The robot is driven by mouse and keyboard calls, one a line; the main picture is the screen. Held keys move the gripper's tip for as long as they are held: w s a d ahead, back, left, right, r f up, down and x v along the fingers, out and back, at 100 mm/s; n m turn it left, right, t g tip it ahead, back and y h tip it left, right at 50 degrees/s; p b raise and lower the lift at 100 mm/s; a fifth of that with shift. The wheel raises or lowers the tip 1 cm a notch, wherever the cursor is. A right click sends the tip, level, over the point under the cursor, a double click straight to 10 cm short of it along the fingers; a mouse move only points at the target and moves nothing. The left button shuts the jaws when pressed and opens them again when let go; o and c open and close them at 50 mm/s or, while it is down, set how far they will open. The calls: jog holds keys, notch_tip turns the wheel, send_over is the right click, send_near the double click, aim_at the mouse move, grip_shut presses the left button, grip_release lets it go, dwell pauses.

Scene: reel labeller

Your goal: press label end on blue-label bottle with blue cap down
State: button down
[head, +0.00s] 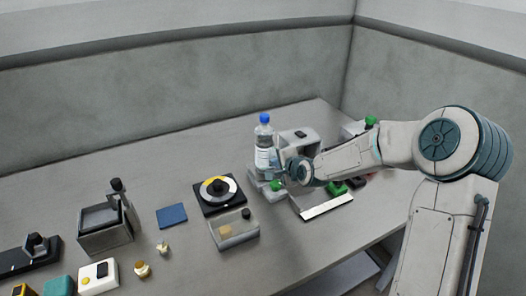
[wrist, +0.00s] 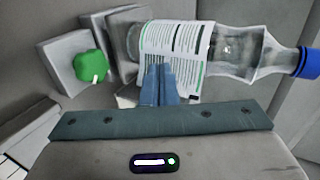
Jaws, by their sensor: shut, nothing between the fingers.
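The clear bottle (head: 263,141) stands upright with a blue cap (head: 264,118) at the labeller near the back of the table. In the wrist view the bottle (wrist: 232,50) lies sideways across the picture, its blue cap (wrist: 308,63) at the right edge. Its label (wrist: 186,40) is mostly white with dark print. My gripper (head: 282,166) is beside the bottle on its right. In the wrist view my gripper (wrist: 160,72) is shut and empty, its fingertips over the label near its lower edge. I cannot tell whether they touch it.
A grey labeller block (head: 299,143) stands right behind the bottle. A green knob (wrist: 90,66) sits close to the bottle's base. A white strip (head: 327,207) lies in front. A black dial with a yellow ring (head: 218,189) and an open grey tray (head: 234,232) are to the left.

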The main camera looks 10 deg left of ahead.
jog(key=shift+w+a, duration=0.35)
jog(key=shift+w, duration=0.2)
dwell(1.3)
jog(key=shift+w+a+b, duration=0.2)
jog(key=shift+w+b, duration=0.1)
jog(key=shift+b, duration=0.7)
dwell(3.6)
jog(key=shift+w+d, duration=0.35)
jog(key=shift+d, duration=0.15)
dwell(1.0)
